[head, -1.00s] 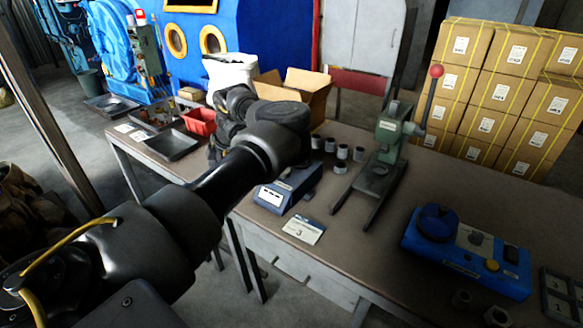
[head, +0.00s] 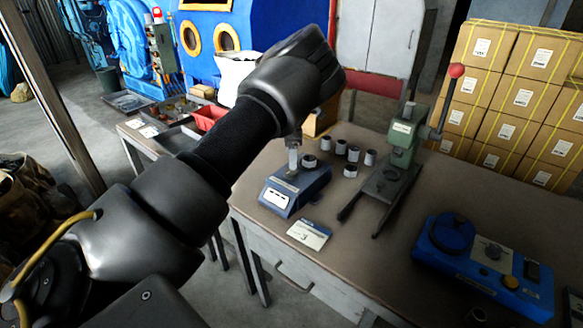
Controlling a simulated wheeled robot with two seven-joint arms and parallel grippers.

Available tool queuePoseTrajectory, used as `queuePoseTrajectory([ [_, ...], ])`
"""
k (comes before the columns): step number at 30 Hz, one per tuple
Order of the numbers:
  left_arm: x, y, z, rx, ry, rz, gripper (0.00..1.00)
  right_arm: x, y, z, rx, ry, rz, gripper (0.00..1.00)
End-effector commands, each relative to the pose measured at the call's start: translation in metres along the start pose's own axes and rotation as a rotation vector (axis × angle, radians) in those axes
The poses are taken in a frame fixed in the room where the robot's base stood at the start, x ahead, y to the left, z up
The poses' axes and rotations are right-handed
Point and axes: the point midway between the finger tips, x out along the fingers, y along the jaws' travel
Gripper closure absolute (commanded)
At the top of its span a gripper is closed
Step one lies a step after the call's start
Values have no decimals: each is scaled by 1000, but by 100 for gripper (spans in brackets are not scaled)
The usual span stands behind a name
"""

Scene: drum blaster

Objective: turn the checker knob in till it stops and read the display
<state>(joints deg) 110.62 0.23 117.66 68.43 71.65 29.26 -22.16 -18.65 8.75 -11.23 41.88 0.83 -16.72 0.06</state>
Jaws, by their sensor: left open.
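The checker (head: 295,192) is a small blue box on the workbench, left of the green press. Its display (head: 277,198) is a pale panel on the front with dark marks too small to read. A short grey cylinder (head: 309,161) shows at its back right; I cannot tell whether this is the knob. My left arm crosses from lower left, with its wrist above the checker. My right gripper is not in view.
A white card (head: 309,234) lies in front. A blue device (head: 483,265) sits at right. A red tray (head: 209,117) lies behind my arm.

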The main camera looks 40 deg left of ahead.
Motion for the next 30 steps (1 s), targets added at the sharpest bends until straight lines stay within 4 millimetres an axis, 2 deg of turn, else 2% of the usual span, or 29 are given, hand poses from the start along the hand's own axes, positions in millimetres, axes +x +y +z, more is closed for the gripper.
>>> queuePoseTrajectory([
  [3,22,-1,0,-1,1,-3,37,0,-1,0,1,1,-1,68],
  [9,45,0,0,-1,0,-1,37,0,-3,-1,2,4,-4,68],
  [14,52,0,0,-1,-1,0,37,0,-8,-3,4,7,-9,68],
  [21,52,0,0,-1,-1,0,37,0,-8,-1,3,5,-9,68],
  [30,52,0,0,-1,-1,1,77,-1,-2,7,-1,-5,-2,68],
])
